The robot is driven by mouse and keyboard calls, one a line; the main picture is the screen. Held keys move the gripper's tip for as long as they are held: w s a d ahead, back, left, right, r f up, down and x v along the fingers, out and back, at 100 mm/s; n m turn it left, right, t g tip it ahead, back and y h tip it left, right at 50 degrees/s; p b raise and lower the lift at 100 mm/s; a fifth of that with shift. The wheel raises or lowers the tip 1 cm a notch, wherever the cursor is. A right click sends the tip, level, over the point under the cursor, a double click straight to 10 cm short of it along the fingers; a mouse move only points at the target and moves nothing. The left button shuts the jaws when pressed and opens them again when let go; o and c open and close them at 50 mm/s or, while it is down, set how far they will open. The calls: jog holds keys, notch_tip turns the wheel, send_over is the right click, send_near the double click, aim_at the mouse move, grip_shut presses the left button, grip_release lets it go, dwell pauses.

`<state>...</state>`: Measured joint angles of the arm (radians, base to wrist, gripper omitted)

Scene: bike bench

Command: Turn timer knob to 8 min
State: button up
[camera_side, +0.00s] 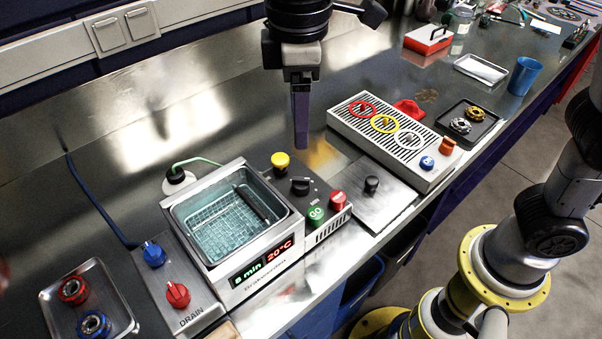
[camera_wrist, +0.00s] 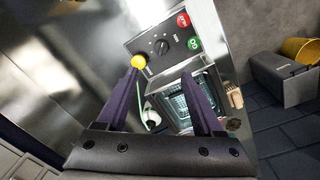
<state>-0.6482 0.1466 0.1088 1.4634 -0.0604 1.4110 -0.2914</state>
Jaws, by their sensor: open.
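The black timer knob (camera_side: 300,186) sits on the dark control panel of the bath unit, between a yellow knob (camera_side: 280,160) and the green GO button (camera_side: 317,214). It also shows in the wrist view (camera_wrist: 162,46), with a pale pointer mark whose exact setting is too small to read. The green display (camera_side: 246,275) on the unit's front appears to read 8 min, beside a red 20°C. My gripper (camera_side: 301,146) hangs above and behind the panel, apart from the knob. In the wrist view its two fingers (camera_wrist: 161,76) are spread and empty.
A red button (camera_side: 337,200) sits beside GO. The water bath (camera_side: 235,210) with a wire basket is left of the panel. A metal plate with another black knob (camera_side: 371,184) lies right. A slotted unit (camera_side: 390,135) with coloured rings stands beyond it. Space above the panel is clear.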

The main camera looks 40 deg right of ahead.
aim_at(301, 179)
jog(key=f, duration=1.3)
jog(key=shift+w+d+f, duration=0.1)
jog(key=shift+d+f, duration=0.1)
jog(key=shift+d, duration=0.05)
jog(key=shift+n, duration=0.3)
grip_shut()
